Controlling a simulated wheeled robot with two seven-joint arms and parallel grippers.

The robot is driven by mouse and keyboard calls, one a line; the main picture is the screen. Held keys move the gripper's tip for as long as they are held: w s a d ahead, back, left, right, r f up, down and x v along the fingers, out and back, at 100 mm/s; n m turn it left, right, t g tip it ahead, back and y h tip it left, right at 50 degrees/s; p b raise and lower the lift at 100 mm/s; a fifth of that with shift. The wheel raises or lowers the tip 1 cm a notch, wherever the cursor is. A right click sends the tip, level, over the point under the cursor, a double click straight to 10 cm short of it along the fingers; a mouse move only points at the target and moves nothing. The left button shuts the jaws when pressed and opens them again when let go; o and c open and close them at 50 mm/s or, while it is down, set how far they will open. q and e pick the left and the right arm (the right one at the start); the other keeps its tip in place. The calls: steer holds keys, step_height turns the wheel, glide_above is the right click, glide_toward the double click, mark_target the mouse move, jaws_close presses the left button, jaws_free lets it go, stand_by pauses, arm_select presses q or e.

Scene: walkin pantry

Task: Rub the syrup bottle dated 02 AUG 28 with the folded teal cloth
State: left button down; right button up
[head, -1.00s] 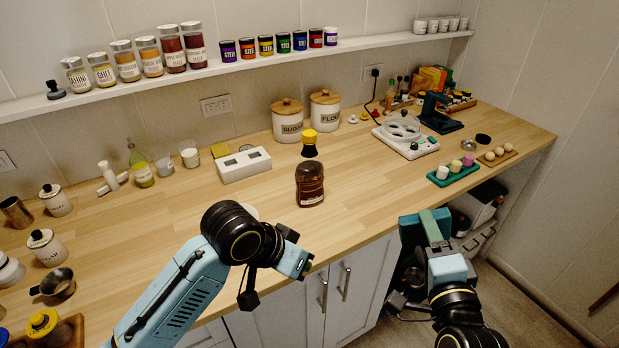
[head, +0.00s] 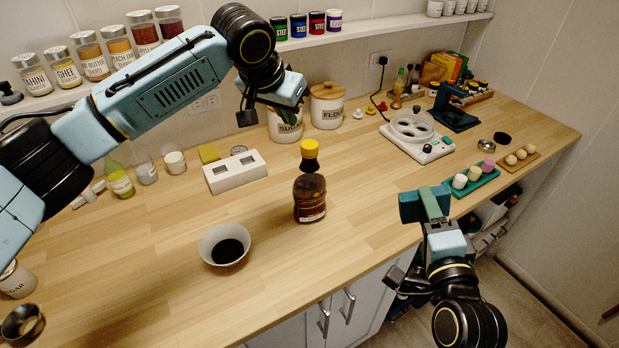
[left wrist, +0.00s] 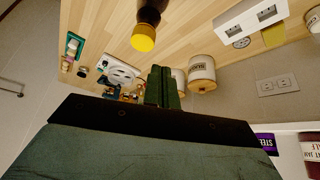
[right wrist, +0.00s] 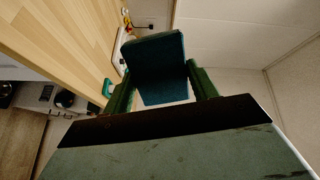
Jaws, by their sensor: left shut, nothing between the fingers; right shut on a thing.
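The syrup bottle (head: 310,197), dark brown with a yellow cap, stands upright on the counter; no date is readable. Its yellow cap also shows in the left wrist view (left wrist: 143,39). My left gripper (head: 278,104) is raised above the counter, up and left of the bottle in the head view, shut and empty. In the left wrist view its fingers (left wrist: 162,80) are together. My right gripper (head: 431,196) is shut on the folded teal cloth (head: 410,206), held to the right of the bottle near the counter's front edge. The cloth sits between the fingers in the right wrist view (right wrist: 158,68).
A white bowl with dark liquid (head: 225,245) stands left of the bottle. A white block-like device (head: 235,172), canisters (head: 327,107) and a white appliance (head: 416,138) stand behind. A jar shelf (head: 365,25) runs above. The counter between bottle and cloth is clear.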

steer(key=shift+f+b, duration=0.95)
steer(key=shift+b, duration=0.05)
arm_select(q)
steer(key=f+b, duration=0.4)
steer(key=shift+w+a+f, duration=0.1)
steer(key=shift+w+a, duration=0.05)
steer(key=shift+w, duration=0.15)
arm_select(e)
step_height(320, 180, down, 4)
steer(key=shift+w+f, duration=0.1)
arm_select(q)
step_height(320, 180, down, 6)
steer(key=shift+p, duration=0.3)
arm_select(e)
steer(key=shift+r, duration=0.4)
stand_by(3.2)
steer(key=n+g+y, duration=0.1)
steer(key=n+y, duration=0.3)
steer(key=y, duration=0.2)
glide_toward(311, 196)
steer(key=shift+x, duration=2.15)
